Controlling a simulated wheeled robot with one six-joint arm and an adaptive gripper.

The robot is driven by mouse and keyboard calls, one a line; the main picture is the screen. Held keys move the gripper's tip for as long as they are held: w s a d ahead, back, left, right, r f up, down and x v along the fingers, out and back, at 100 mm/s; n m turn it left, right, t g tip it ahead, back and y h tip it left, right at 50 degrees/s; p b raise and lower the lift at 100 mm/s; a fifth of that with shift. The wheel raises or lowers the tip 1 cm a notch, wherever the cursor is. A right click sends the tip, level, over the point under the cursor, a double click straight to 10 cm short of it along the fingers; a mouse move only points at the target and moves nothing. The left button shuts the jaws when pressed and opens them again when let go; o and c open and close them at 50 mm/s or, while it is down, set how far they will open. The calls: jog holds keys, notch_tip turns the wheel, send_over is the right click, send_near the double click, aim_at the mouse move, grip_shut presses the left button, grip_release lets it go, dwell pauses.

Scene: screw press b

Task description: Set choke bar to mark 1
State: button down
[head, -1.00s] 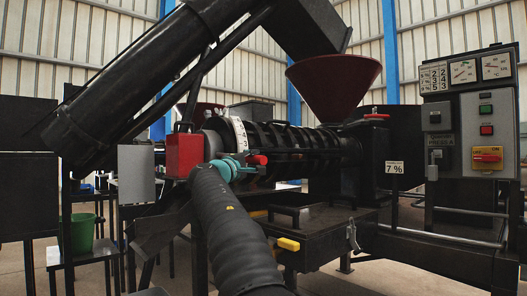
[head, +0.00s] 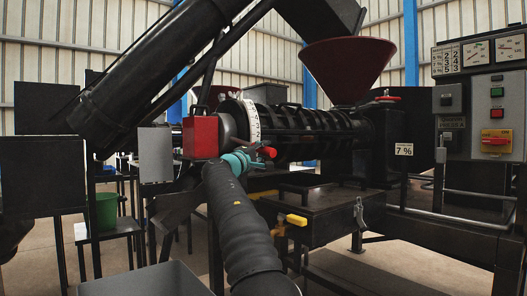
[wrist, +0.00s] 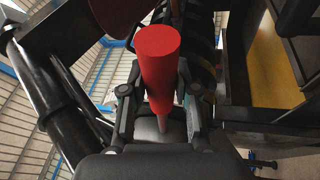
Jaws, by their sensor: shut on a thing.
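The choke bar (head: 269,152) has a red round grip and sticks out from the press collar, below the white scale ring (head: 251,122). The ring carries dark marks, too small to read. My gripper (head: 248,157), with teal parts, is at the bar in the head view. In the wrist view the bar's red end (wrist: 158,58) rises between the two dark fingers of my gripper (wrist: 158,100), which are shut on it. A thin grey rod shows below the red part. The bar's pointer against the marks cannot be made out.
A red box (head: 200,137) sits left of the collar. The dark red hopper (head: 347,70) stands above the screw barrel (head: 310,134). The control panel (head: 495,115) is at right, a green bucket (head: 106,211) at left.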

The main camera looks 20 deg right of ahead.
jog(key=c, duration=0.8)
grip_release()
jog(key=shift+a, duration=0.15)
jog(key=shift+c, duration=0.2)
jog(key=v, duration=1.1)
jog(key=shift+s+a, duration=0.25)
jog(key=shift+a, duration=0.1)
jog(key=shift+f, duration=0.1)
